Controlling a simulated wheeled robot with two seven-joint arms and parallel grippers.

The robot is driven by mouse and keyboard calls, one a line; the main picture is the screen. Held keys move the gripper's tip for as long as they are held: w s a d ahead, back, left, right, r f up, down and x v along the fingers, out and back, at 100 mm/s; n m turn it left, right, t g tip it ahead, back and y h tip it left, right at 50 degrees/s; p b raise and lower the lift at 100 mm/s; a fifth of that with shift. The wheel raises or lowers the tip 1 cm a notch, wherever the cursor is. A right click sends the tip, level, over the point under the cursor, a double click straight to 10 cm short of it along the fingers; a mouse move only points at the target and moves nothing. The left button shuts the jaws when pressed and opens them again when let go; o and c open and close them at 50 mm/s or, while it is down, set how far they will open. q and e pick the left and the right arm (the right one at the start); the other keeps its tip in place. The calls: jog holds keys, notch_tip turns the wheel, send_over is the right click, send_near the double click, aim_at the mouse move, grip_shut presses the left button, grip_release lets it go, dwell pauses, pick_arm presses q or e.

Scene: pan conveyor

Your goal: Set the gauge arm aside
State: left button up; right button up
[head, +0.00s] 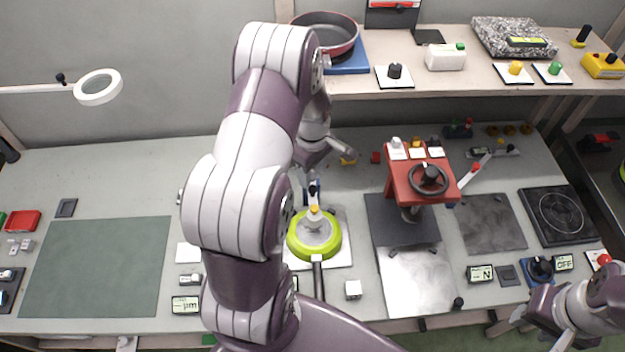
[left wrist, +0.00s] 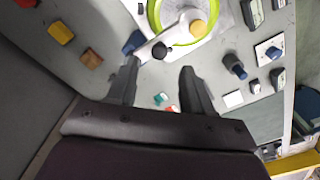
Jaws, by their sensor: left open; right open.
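The gauge arm (left wrist: 178,38) is a white bar with a black knob and a yellow knob, beside a blue post (left wrist: 133,42). It reaches over a lime-green pan (head: 329,255); in the head view the gauge arm's yellow-topped end (head: 315,210) is above the pan's middle. My left gripper (left wrist: 160,68) is open and empty, its fingers pointing towards the black-knob end of the bar. I cannot tell the remaining gap. In the head view my left arm partly hides this gripper. My right gripper (head: 548,334) is open and empty at the lower right, away from the gauge arm.
A red press (head: 405,185) with a black handwheel stands right of the pan. A shelf (head: 480,82) at the back holds a dark red pan (head: 330,30) and several switches. A green mat (head: 95,268) at left is bare. Small yellow and red blocks lie behind the pan.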

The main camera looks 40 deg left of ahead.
aim_at(313, 188)
pick_arm(q)
notch_tip(313, 188, down, 5)
jog(key=shift+r+p, duration=0.1)
jog(key=shift+p, duration=0.35)
jog(key=shift+f, duration=0.45)
grip_shut()
